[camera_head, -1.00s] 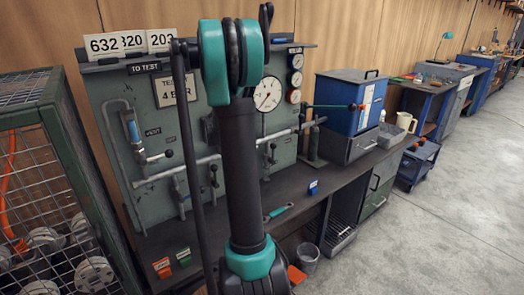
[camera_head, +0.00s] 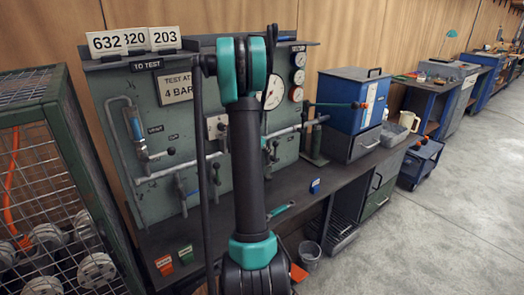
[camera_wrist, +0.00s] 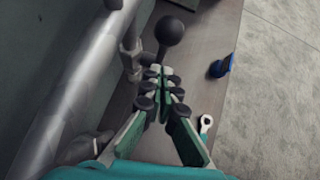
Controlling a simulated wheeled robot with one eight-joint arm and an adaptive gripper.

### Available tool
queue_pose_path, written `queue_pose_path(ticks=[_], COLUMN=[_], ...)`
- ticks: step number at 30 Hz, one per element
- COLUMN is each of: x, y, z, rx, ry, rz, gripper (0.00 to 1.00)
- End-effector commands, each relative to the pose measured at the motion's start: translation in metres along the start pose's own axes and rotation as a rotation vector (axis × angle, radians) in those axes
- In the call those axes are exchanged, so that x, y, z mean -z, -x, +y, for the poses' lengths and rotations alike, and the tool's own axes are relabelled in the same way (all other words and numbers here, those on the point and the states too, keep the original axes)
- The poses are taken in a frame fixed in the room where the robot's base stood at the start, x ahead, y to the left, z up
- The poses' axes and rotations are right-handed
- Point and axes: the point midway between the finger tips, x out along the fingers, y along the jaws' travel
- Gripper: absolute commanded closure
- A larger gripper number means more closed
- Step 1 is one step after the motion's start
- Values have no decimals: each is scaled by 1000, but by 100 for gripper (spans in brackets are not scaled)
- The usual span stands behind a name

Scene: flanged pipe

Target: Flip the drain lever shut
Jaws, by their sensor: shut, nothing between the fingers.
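In the wrist view, a lever with a black ball knob (camera_wrist: 168,31) rises just beyond my gripper (camera_wrist: 160,76). Its grey valve body (camera_wrist: 131,56) sits beside a thick pale pipe (camera_wrist: 75,90). My gripper's fingers are together and hold nothing. The fingertips are close to the lever stem; I cannot tell whether they touch. In the head view, my arm hides my gripper. Black-knobbed levers show on the green test panel (camera_head: 110,100), one at the left (camera_head: 171,151) and one to the right of my arm (camera_head: 275,143). I cannot read a drain label.
The dark bench (camera_head: 345,180) carries a blue block (camera_head: 315,186) and a teal-handled spanner (camera_head: 281,210). A blue cabinet (camera_head: 345,105) stands to the right. A wire cage (camera_head: 50,190) stands close on the left. Open floor (camera_head: 450,220) lies at the right.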

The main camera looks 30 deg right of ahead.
Motion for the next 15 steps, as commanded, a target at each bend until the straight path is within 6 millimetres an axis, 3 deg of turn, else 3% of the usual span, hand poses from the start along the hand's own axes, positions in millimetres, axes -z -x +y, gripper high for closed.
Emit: queue_pose_path(ticks=[6, 15], x=[-14, -16], y=[-14, -16], z=[0, 0], rx=[1, 0], ry=[-1, 0], rz=[1, 1], gripper=[100, 100])
